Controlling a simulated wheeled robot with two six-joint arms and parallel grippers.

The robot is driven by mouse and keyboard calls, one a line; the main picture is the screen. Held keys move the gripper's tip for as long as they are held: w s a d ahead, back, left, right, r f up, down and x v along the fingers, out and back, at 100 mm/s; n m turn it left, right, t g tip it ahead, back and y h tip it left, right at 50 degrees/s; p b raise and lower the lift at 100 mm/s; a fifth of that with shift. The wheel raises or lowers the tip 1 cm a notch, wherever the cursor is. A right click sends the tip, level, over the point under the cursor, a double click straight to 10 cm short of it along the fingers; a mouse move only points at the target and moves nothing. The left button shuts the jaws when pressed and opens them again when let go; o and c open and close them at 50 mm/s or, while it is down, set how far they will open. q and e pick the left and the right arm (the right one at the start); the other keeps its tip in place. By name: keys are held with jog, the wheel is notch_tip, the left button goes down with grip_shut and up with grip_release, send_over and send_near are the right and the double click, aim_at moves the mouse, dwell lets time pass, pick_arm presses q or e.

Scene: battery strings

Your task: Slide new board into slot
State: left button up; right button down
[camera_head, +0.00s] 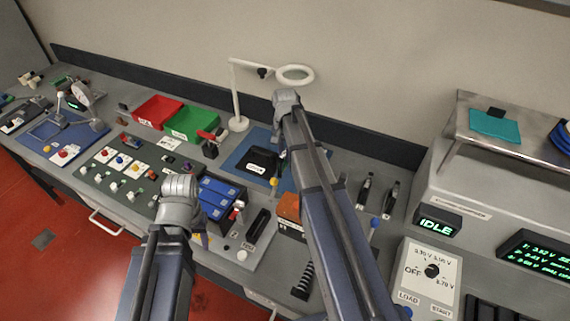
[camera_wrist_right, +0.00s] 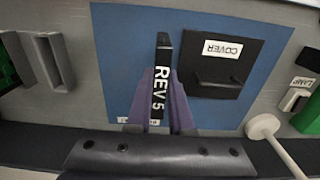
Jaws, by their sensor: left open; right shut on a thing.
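In the right wrist view my right gripper (camera_wrist_right: 160,105) is shut on a narrow black board (camera_wrist_right: 162,50) lettered "REV 5". The board is held edge-on over the blue mat (camera_wrist_right: 125,45). In the head view my right arm reaches to the blue mat (camera_head: 240,150) and hides much of this grip. A grey unit (camera_head: 232,258) with a long dark slot (camera_head: 258,222) stands in front of the mat, beside blue battery blocks (camera_head: 219,191). My left gripper (camera_head: 181,200) is over the bench left of those blocks, apart from the board; its open fingers are mostly hidden.
A black piece labelled "COVER" (camera_wrist_right: 215,80) lies on the mat close beside the board. A white lamp (camera_head: 237,122) and the red (camera_head: 158,110) and green (camera_head: 191,123) bins stand behind. Upright grey holders (camera_wrist_right: 48,60) are at the mat's other side. An orange block (camera_head: 290,205) is near the slot.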

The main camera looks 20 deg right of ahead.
aim_at(285, 161)
pick_arm(q)
jog(key=shift+f+b, duration=1.45)
jog(key=shift+f, duration=0.25)
pick_arm(e)
jog(key=shift+f, duration=1.7)
pick_arm(q)
jog(key=shift+f, duration=0.15)
pick_arm(e)
jog(key=shift+f, duration=0.15)
jog(key=c, duration=0.8)
grip_release()
pick_arm(q)
jog(key=shift+r, duration=0.2)
notch_tip(285, 161, up, 12)
jog(key=p, duration=1.2)
pick_arm(e)
notch_tip(285, 161, up, 12)
jog(key=shift+r, duration=0.2)
